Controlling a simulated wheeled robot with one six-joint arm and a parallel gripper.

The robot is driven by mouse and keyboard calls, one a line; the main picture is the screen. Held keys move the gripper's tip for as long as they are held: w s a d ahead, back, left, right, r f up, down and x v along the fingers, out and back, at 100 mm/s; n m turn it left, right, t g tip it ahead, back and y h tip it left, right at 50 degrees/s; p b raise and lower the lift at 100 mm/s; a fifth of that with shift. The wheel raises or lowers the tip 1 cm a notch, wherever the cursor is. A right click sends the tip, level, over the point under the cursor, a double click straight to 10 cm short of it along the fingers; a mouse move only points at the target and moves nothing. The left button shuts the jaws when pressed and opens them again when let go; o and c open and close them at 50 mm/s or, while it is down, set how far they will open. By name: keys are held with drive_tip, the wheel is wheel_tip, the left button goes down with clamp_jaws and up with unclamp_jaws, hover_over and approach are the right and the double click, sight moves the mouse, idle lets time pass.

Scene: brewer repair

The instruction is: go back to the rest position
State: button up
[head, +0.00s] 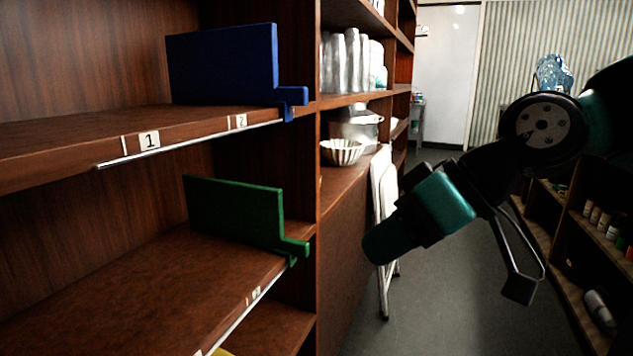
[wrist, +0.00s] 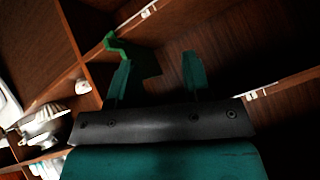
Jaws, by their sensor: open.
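My gripper (wrist: 157,74) is open, with its two teal fingers spread apart in the wrist view. A green panel with a hooked end (wrist: 115,43) shows beyond the left finger, and I see nothing clamped between the fingers. In the head view my arm hangs in the aisle to the right of the shelving, apart from it. The fingertips are not clear there.
A blue panel (head: 222,65) stands on the upper shelf (head: 70,132) and a green panel (head: 235,212) on the lower shelf (head: 140,295). A white folded chair or ladder (head: 385,200) leans by the shelving. The aisle floor (head: 440,310) looks clear; low shelves (head: 555,265) line the right.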

drive_tip(key=s+d+f+m+g+h+p, duration=0.1)
drive_tip(key=s+d+f+g+h, duration=0.15)
drive_tip(key=s, duration=0.45)
drive_tip(key=s+d+f+m+g+h+p, duration=0.1)
drive_tip(key=s+d+f+h, duration=0.1)
drive_tip(key=s+d+f, duration=0.3)
wheel_tip(320, 180, up, 17)
drive_tip(key=a+p, duration=0.1)
drive_tip(key=p, duration=1.4)
drive_tip(key=shift+s+a, duration=0.3)
drive_tip(key=shift+a, duration=0.1)
drive_tip(key=shift+t, duration=0.25)
